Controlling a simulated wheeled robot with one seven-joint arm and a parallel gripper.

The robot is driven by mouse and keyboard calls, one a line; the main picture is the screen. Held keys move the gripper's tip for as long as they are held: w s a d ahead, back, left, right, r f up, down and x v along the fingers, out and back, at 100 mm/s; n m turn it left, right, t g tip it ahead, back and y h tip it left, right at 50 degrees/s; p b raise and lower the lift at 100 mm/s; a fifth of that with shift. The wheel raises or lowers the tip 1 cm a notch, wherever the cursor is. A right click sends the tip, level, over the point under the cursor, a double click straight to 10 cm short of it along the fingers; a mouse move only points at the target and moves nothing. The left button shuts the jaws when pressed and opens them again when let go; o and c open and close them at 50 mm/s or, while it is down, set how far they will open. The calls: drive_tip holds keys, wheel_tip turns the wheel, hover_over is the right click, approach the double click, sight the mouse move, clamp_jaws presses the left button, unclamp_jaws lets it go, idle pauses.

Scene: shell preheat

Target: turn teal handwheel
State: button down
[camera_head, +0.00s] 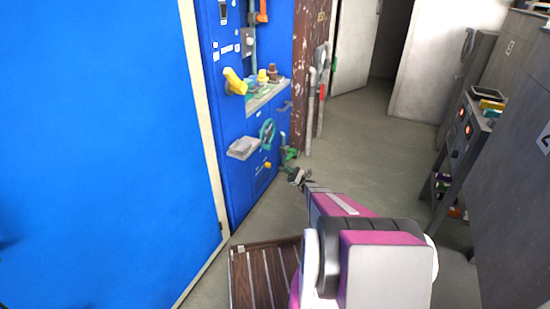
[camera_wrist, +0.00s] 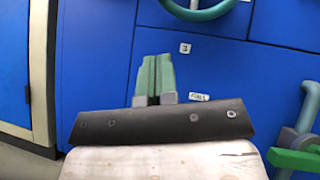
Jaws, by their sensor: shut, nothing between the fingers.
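The teal handwheel (camera_head: 267,134) is an upright ring on the front of the blue cabinet. In the wrist view only the lower arc of the handwheel (camera_wrist: 198,15) shows at the top edge; the rest is cut off. My gripper (camera_head: 287,169) is in front of the cabinet, below and slightly right of the wheel. In the wrist view my gripper (camera_wrist: 155,58) has its two green fingers together with nothing between them. Its tips are below the wheel and apart from it.
A green handle (camera_wrist: 296,158) on a teal pipe stands at the lower right of the wrist view. A pale tray (camera_head: 243,148) juts out left of the wheel, and a yellow handle (camera_head: 234,82) sits above. Open floor (camera_head: 365,140) lies to the right.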

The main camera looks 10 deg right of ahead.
sight(269, 149)
drive_tip(key=s+d+r+x, duration=0.1)
drive_tip(key=r+x, duration=0.1)
drive_tip(key=x, duration=1)
drive_tip(key=shift+r, duration=0.25)
drive_tip(key=shift+s+a+t, duration=0.1)
drive_tip(key=shift+s+t, duration=0.1)
drive_tip(key=shift+t, duration=0.1)
drive_tip(key=shift+s+a+r+m+t+h, duration=0.1)
drive_tip(key=shift+m+t+h, duration=0.05)
drive_tip(key=shift+m+t, duration=0.25)
drive_tip(key=shift+s+a+r+m+t+h, duration=0.15)
drive_tip(key=shift+m+t, duration=0.15)
drive_tip(key=shift+m, duration=0.2)
drive_tip(key=shift+s+r+m+t+h, duration=0.15)
drive_tip(key=shift+m+t+h, duration=0.15)
drive_tip(key=shift+m+t, duration=0.4)
drive_tip(key=shift+s+a+r+m+t+h, duration=0.2)
drive_tip(key=shift+m+t+h, duration=0.25)
drive_tip(key=shift+m+t, duration=0.45)
drive_tip(key=shift+s+a+r+m+t+h, duration=0.1)
drive_tip(key=shift+s+r+m+t+h, duration=0.2)
drive_tip(key=shift+m+t+h, duration=0.55)
drive_tip(key=shift+s+a+r+m+t+h, duration=0.2)
drive_tip(key=shift+m+t, duration=0.35)
drive_tip(key=shift+m, duration=0.7)
drive_tip(key=shift+s+a+r, duration=0.1)
drive_tip(key=shift+a+r, duration=0.05)
drive_tip(key=shift+r, duration=0.3)
drive_tip(key=shift+s+a+r, duration=0.1)
drive_tip(key=shift+r, duration=0.3)
